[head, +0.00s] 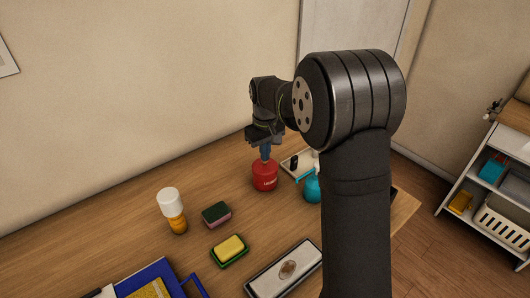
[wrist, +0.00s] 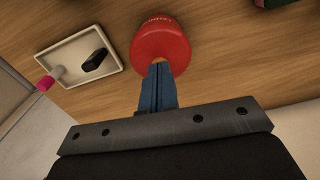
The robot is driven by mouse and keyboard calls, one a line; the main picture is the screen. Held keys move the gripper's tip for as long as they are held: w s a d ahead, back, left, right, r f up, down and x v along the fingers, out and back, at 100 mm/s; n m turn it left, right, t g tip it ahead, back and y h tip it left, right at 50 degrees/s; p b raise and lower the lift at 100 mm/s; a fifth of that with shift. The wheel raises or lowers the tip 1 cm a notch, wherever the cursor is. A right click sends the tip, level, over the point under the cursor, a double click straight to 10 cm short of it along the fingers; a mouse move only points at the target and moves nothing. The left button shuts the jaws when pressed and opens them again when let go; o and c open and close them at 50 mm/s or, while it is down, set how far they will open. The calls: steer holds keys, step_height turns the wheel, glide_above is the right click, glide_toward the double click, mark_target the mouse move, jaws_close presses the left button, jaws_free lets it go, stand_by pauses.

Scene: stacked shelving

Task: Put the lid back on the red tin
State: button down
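The red tin (head: 265,178) stands upright on the wooden table with white lettering on its side. It also shows in the wrist view (wrist: 160,42). A red lid-like top covers it, and no loose lid shows elsewhere on the table. My gripper (head: 265,153) points down directly over the tin. Its blue fingers (wrist: 158,72) are close together, with their tips at the middle of the red top, seemingly around the lid's small knob. The fingers hide the knob, and I cannot tell whether the lid is fully seated.
A white-capped orange bottle (head: 173,212), a sponge (head: 216,214), a green soap dish (head: 229,252) and another tray (head: 262,285) are nearer. Table left of the tin is clear.

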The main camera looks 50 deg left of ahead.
steer(key=shift+r, duration=3.45)
steer(key=shift+f, duration=0.1)
step_height(320, 180, down, 7)
steer(key=shift+r, duration=0.1)
steer(key=shift+r, duration=0.15)
